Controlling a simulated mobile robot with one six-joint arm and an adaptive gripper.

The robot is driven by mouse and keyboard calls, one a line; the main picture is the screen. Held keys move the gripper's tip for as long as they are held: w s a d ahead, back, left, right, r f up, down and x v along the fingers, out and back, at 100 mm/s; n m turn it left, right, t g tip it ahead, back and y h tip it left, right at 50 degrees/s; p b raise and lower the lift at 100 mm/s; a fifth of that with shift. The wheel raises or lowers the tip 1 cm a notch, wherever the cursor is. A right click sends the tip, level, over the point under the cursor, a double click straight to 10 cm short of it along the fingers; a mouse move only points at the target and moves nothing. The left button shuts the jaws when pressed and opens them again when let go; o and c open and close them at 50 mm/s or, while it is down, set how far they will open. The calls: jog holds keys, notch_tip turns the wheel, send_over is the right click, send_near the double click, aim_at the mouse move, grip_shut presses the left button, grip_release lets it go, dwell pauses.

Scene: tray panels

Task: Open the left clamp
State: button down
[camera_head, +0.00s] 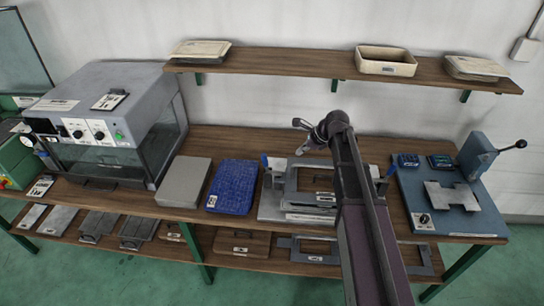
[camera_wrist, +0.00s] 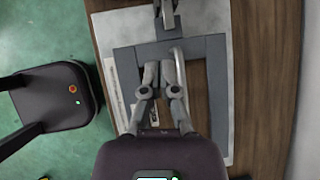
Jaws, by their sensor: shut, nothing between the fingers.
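The left clamp (camera_head: 266,161), with a blue handle, stands at the left side of the grey frame fixture (camera_head: 270,208). In the wrist view a metal clamp (camera_wrist: 167,14) shows at the top, partly cut off by the picture edge, on the grey frame (camera_wrist: 216,90). My arm hides part of the fixture's right side. A right blue handle (camera_head: 391,170) shows beside my arm.
A blue bin-like block (camera_head: 233,187) and a grey box (camera_head: 184,182) lie left of the fixture. A blue press station (camera_head: 425,190) stands to the right. A shelf (camera_head: 300,64) runs above the wooden bench, and a lower shelf holds panels.

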jog(key=shift+w+a+r+m, duration=0.4)
jog(key=shift+w+m, duration=0.2)
jog(key=shift+m, duration=0.1)
jog(key=shift+f, duration=0.1)
jog(key=shift+w+a+f+b, duration=0.4)
jog(key=shift+a+f+b, duration=1)
jog(key=shift+a, duration=0.2)
jog(key=shift+w+a+f+b, duration=0.45)
jog(key=shift+a+f+b, duration=1)
jog(key=shift+a, duration=0.15)
jog(key=shift+w+a+f+b, duration=0.4)
jog(key=shift+a+f+b, duration=1)
jog(key=shift+a, duration=0.2)
jog(key=shift+d+r, duration=0.1)
jog(key=shift+d, duration=0.05)
